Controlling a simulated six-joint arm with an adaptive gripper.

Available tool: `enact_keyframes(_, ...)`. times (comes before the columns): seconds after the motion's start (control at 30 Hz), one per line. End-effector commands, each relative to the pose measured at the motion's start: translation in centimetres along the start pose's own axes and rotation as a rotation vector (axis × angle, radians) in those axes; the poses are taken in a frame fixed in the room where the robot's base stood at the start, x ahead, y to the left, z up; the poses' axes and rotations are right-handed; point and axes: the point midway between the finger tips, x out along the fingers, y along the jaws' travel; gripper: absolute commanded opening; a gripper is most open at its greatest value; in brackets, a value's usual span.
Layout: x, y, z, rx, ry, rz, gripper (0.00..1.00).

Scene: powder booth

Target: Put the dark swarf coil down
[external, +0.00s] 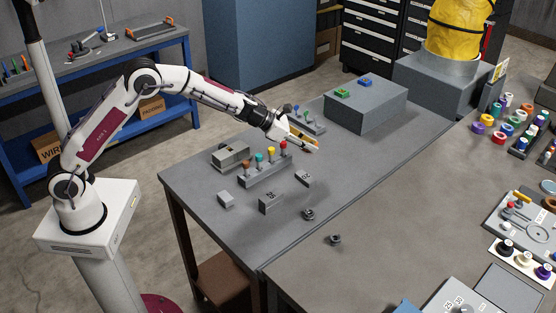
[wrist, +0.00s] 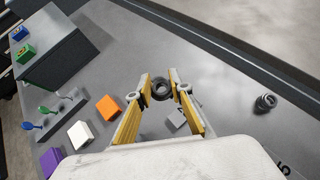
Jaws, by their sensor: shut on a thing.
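My gripper (external: 314,146) is over the grey bench in the external view, its fingers reaching right. In the wrist view my gripper (wrist: 161,86) has its yellow fingers closed on a dark ring-shaped swarf coil (wrist: 161,90), held between the fingertips. In the external view I cannot make out the held coil. Another dark coil lies on the bench in the wrist view (wrist: 265,102), apart from my gripper. The external view shows two dark coils lying loose, one near the bench's front (external: 308,214) and one beyond the seam (external: 335,240).
A rack with coloured knobs (external: 265,170), a grey box (external: 230,157) and small grey blocks (external: 270,202) stand on the bench's left part. A large grey block (external: 365,107) stands behind. In the wrist view, orange (wrist: 108,107) and white (wrist: 80,134) blocks lie left of my fingers.

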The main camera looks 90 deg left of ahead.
Motion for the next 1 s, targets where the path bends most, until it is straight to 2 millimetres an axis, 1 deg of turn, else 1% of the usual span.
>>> enact_keyframes(0.03,0.4,-1.8,0.5,0.006,-0.001,-0.008,0.08)
enact_keyframes(0.27,1.4,-8.2,1.9,0.019,-0.001,-0.021,0.08)
enact_keyframes(0.3,1.5,-9.4,2.1,0.022,-0.001,-0.024,0.08)
enact_keyframes(0.47,1.9,-13.9,2.9,0.027,-0.002,-0.033,0.08)
enact_keyframes(0.5,1.9,-15.2,3.1,0.030,-0.002,-0.037,0.08)
enact_keyframes(0.73,1.9,-21.9,3.7,0.040,-0.004,-0.052,0.08)
enact_keyframes(1.0,1.1,-29.8,4.0,0.051,-0.005,-0.070,0.08)
